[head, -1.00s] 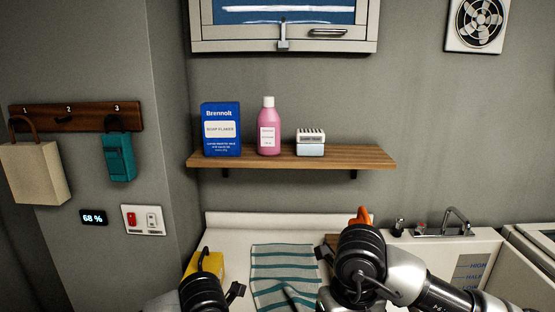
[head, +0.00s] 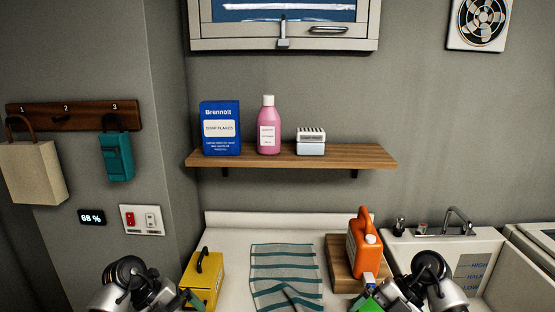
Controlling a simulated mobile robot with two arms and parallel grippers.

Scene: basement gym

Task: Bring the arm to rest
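My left arm and gripper (head: 140,286) are at the bottom left, left of the yellow box on the counter. My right arm and gripper (head: 425,280) are at the bottom right, in front of the sink. The fingers of both are cut off or hidden by the wrists, so I cannot tell whether they are open or shut. A green object (head: 367,304) shows beside my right wrist at the bottom edge; I cannot tell whether it is held.
The counter holds a yellow box (head: 206,280), a striped cloth (head: 283,270) and an orange jug (head: 359,240) on a wooden board (head: 340,270). The sink (head: 440,240) is at the right. A wall shelf (head: 350,156) above carries a blue box, a pink bottle and a small white box.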

